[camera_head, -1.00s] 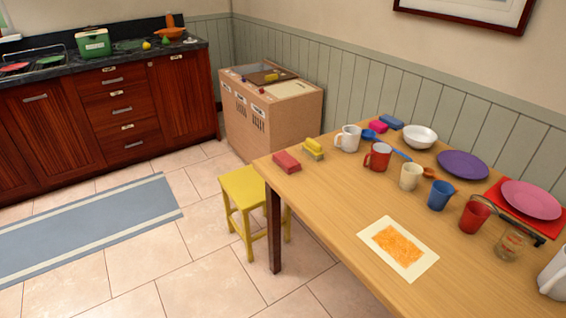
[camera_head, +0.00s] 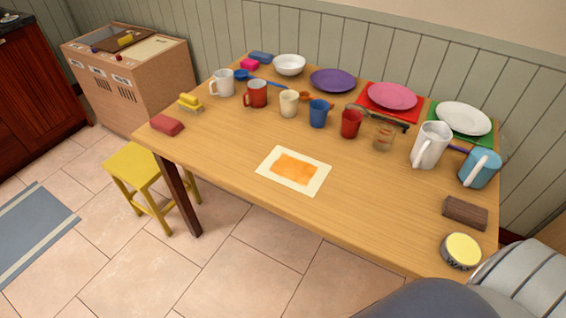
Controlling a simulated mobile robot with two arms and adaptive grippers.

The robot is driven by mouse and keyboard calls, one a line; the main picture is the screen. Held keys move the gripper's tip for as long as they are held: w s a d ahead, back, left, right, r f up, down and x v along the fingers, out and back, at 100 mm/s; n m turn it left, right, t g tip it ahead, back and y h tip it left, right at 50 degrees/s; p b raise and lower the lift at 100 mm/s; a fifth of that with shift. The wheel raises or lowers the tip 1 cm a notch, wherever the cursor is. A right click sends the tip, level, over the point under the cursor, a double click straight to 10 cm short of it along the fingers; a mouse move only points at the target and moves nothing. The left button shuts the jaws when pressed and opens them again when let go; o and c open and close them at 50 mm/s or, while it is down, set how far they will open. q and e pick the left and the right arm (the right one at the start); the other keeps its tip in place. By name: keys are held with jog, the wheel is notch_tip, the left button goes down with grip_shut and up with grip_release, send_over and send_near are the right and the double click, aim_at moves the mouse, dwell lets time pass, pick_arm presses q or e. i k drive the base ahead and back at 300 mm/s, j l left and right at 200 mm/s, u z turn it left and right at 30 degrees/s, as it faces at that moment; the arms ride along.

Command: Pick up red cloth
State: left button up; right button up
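A small folded red piece (camera_head: 167,125), which looks like the red cloth, lies on the near left corner of the wooden table (camera_head: 225,150). A flat red mat (camera_head: 374,104) also lies at the back of the table, partly hidden under a pink plate (camera_head: 392,96). I cannot tell for certain which red item is the cloth. Neither of my grippers is in view, so nothing shows near the red piece.
A yellow-and-white brush-like item (camera_head: 190,102) lies just behind the red piece. Mugs, cups and a white jug (camera_head: 430,145) stand along the back. A yellow stool (camera_head: 140,168) stands by the table's left end. Tiled floor (camera_head: 255,265) in front is clear.

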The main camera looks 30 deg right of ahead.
aim_at(164, 124)
jog(key=z, duration=0.4)
jog(key=i+j+z, duration=0.15)
jog(key=j+z, duration=0.3)
jog(key=i+j+z, duration=0.1)
jog(key=j+z, duration=0.75)
jog(key=j, duration=0.15)
